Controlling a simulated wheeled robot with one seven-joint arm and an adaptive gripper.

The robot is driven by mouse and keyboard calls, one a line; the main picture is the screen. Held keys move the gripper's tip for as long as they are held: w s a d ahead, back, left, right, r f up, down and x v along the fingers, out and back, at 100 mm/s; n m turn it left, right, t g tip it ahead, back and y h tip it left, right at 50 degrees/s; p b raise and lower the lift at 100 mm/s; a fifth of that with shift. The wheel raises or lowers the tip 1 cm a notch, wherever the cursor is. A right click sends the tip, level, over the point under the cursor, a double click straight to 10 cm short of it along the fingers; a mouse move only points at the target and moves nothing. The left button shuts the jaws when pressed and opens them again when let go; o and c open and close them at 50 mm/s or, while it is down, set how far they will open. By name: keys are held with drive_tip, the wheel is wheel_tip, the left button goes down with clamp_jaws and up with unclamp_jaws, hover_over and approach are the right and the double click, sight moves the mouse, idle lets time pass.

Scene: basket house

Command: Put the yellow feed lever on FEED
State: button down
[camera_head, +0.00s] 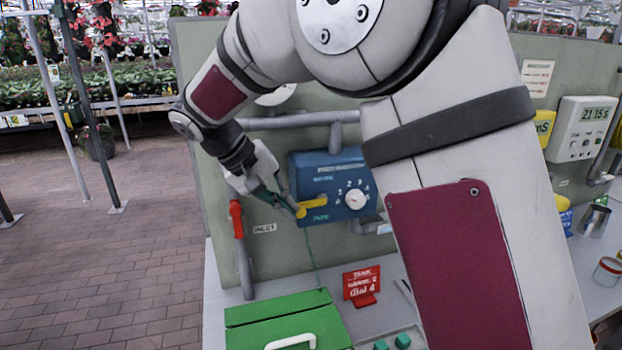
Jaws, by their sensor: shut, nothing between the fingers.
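The yellow feed lever (314,203) sits on the left part of the blue control box (338,172) on the panel. It points roughly sideways to the right, tilted slightly up, from a round yellow end at its left. Small labels are printed above and below the lever, too small to read surely. A white numbered dial (355,199) is to its right. My gripper (294,210) is shut and empty, with its fingertips at the lever's left end. I cannot tell whether they touch it.
A red-handled valve (236,218) on a grey pipe is left of the box. Below are a green case (283,318) with a white handle and a red sign (361,284) on the grey bench. My arm hides the panel's middle. Cups (595,220) stand far right.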

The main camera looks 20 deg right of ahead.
wheel_tip(320, 180, down, 2)
drive_tip(key=shift+a+f+h+b, duration=0.15)
drive_tip(key=shift+h+b, duration=0.25)
drive_tip(key=shift+h, duration=0.4)
drive_tip(key=shift+f, duration=0.1)
